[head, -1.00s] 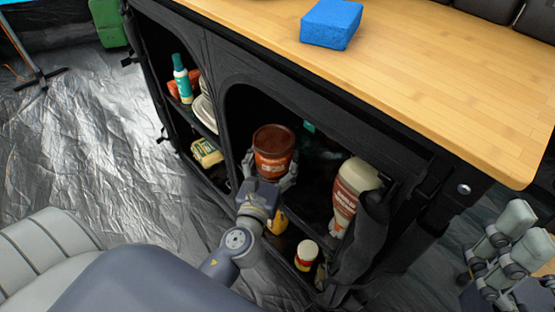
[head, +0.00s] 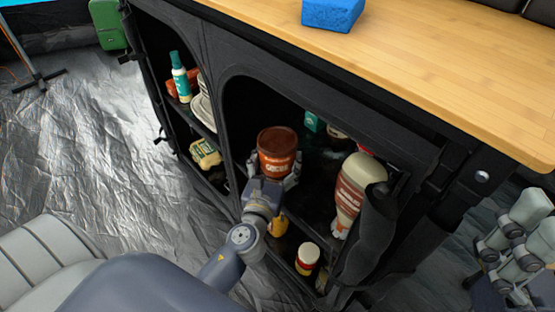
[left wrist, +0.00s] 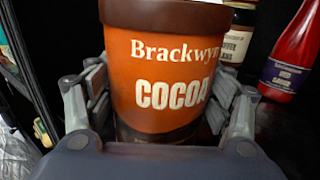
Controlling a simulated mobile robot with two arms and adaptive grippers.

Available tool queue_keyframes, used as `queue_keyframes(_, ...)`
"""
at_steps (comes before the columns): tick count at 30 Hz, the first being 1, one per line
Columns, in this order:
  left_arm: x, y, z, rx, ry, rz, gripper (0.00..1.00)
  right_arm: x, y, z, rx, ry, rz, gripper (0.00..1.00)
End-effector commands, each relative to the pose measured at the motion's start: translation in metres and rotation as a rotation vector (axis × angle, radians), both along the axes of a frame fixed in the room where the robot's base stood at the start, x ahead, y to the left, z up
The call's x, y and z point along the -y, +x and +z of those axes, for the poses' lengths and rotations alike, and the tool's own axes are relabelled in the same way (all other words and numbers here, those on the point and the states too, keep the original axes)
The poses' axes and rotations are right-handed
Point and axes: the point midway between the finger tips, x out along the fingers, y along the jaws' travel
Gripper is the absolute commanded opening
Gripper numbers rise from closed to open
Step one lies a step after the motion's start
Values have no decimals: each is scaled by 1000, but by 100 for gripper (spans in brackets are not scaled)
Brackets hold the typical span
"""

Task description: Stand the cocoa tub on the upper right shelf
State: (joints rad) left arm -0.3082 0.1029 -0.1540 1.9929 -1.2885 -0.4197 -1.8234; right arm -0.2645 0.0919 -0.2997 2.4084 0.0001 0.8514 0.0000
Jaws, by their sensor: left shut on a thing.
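The cocoa tub (head: 277,150) is orange-brown with a dark lid and stands upright at the mouth of the upper right shelf. My left gripper (head: 272,182) is shut on it, and in the left wrist view the tub (left wrist: 165,75) fills the middle with a finger on each side. The upper right shelf (head: 318,205) is a dark board in the black fabric cabinet. I cannot tell whether the tub's base touches the shelf. My right gripper (head: 515,255) is at the lower right, outside the cabinet, and its jaws are unclear.
A brown-and-cream bottle (head: 352,190) stands on the shelf to the right. The left wrist view shows a dark jar (left wrist: 240,35) and a red bottle (left wrist: 292,50) behind the tub.

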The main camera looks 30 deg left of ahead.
Motion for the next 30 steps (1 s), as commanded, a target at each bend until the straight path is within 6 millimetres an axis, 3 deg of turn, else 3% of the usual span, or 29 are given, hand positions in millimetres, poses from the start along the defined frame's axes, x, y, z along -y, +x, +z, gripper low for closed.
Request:
queue_keyframes(2,0,0,-2,2,0,0,40,0,0,-1,3,-1,0,98)
queue_keyframes(3,0,0,-3,-1,-1,0,79,0,1,1,7,-1,0,98)
queue_keyframes(5,0,0,-2,-1,-1,0,92,0,0,1,7,-1,1,98)
queue_keyframes(6,0,0,-3,-1,-1,0,94,0,0,1,7,-1,1,98)
queue_keyframes(20,0,0,2,0,0,0,94,0,-1,5,9,0,1,98)
queue_keyframes(30,11,-47,-1,-4,-2,0,94,0,0,-3,-5,2,0,98)
